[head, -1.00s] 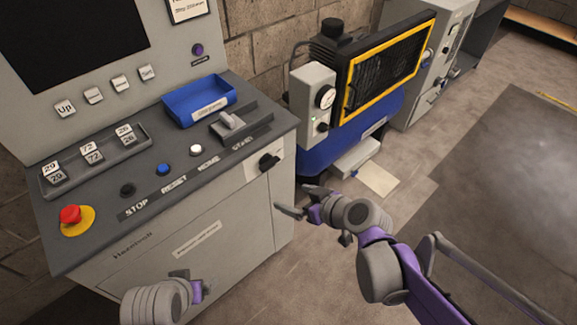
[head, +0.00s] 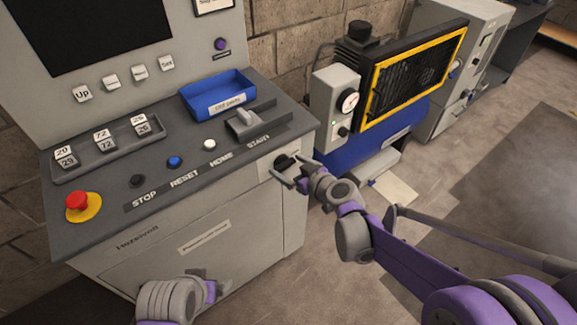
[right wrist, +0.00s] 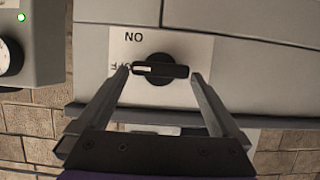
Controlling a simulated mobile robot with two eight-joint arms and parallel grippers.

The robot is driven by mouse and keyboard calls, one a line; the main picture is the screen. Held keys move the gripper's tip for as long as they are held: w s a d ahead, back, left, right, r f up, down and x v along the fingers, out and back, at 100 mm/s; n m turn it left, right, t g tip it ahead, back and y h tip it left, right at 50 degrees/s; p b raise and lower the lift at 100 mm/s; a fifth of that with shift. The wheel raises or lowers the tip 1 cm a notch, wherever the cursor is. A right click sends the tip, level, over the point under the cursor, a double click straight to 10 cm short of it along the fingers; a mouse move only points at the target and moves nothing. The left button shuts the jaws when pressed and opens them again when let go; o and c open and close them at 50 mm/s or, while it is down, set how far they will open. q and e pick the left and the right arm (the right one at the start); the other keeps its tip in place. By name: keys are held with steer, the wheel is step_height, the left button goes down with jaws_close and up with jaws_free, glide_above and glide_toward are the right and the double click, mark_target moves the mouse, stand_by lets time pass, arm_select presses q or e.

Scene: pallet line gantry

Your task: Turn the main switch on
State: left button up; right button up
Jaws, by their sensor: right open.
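The main switch is a black rotary knob (head: 285,162) on a pale plate at the right end of the console front. In the right wrist view the knob (right wrist: 160,69) has its bar lying sideways, with a white mark at the left end by the partly hidden OFF label. The ON label (right wrist: 134,37) is above it; both labels appear upside down. My right gripper (head: 290,180) is open; its fingertips (right wrist: 160,76) are on either side of the bar's ends, the left one very close. Contact cannot be told. My left gripper (head: 214,287) is low before the console; its jaws are unclear.
A blue compressor unit (head: 350,145) with a gauge stands close right of the switch. The floor at right is open.

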steer(key=shift+w+a+f, duration=0.1)
steer(key=shift+w+a, duration=0.1)
steer(key=c, duration=1.1)
steer(key=shift+o, duration=0.2)
